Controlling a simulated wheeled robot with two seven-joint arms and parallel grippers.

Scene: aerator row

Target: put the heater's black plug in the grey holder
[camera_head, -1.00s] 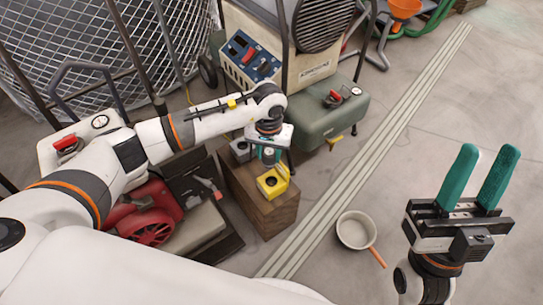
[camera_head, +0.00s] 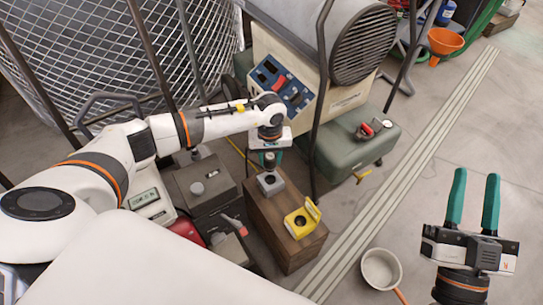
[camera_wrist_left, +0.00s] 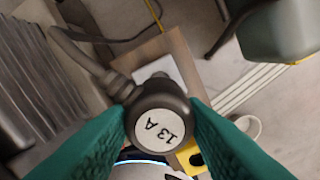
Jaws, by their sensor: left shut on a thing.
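The heater's black plug (camera_wrist_left: 162,122), round with a white "13 A" label, is between the green fingers of my left gripper (camera_head: 270,158), which is shut on it. Its dark cord runs to the upper left in the wrist view. The grey holder (camera_head: 270,184) stands on a wooden block (camera_head: 268,225). In the head view my left gripper is just above and behind the grey holder; the plug is mostly hidden there. In the wrist view, a pale part of the holder shows past the plug, so I cannot tell whether they touch. My right gripper (camera_head: 476,195) is open and empty.
A yellow holder (camera_head: 300,222) with a raised lid sits on the near end of the block. The heater with its blue panel (camera_head: 283,85) and green tank (camera_head: 355,148) stand behind. Dark boxes (camera_head: 205,188) stand left. A pan (camera_head: 381,268) lies on clear floor.

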